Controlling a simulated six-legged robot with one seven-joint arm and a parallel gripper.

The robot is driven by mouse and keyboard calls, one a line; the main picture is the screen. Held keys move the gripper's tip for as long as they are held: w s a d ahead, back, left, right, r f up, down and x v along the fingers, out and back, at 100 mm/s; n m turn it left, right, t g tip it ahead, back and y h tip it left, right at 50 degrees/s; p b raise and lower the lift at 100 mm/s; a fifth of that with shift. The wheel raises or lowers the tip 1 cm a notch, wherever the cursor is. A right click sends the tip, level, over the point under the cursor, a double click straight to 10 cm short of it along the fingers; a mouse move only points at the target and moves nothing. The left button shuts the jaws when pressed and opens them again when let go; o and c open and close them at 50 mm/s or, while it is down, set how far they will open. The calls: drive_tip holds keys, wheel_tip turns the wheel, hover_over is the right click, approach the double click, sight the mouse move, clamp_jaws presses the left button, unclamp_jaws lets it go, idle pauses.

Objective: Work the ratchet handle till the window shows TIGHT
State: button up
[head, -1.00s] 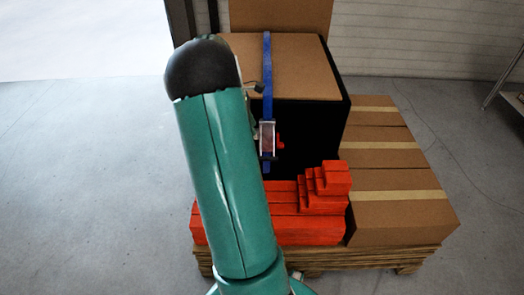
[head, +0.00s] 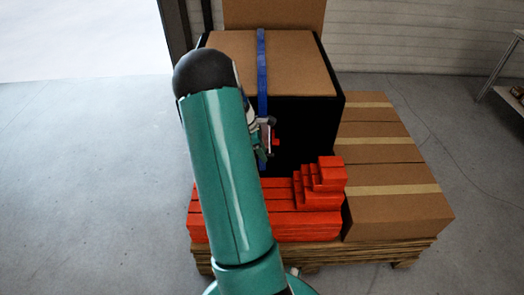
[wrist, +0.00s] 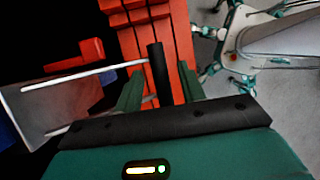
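The ratchet (head: 269,141) hangs on a blue strap (head: 262,75) down the front of the black crate in the head view. In the wrist view its grey body (wrist: 40,105) is at the left, with a red tab (wrist: 78,58) above it. Two thin metal rods run from it to a black handle bar (wrist: 157,72). My gripper (wrist: 160,82) has its green fingers on either side of this bar, with gaps showing, so it looks open around it. In the head view my gripper (head: 260,148) partly covers the ratchet. No window wording is readable.
Red stepped blocks (head: 240,215) lie in front of the black crate (head: 310,120) on a wooden pallet (head: 350,256). Cardboard boxes (head: 395,185) stand to the right. A table or shelf (head: 505,85) is at the far right. The floor at left is clear.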

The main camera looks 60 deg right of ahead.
drive_tip(key=shift+c, duration=0.4)
clamp_jaws()
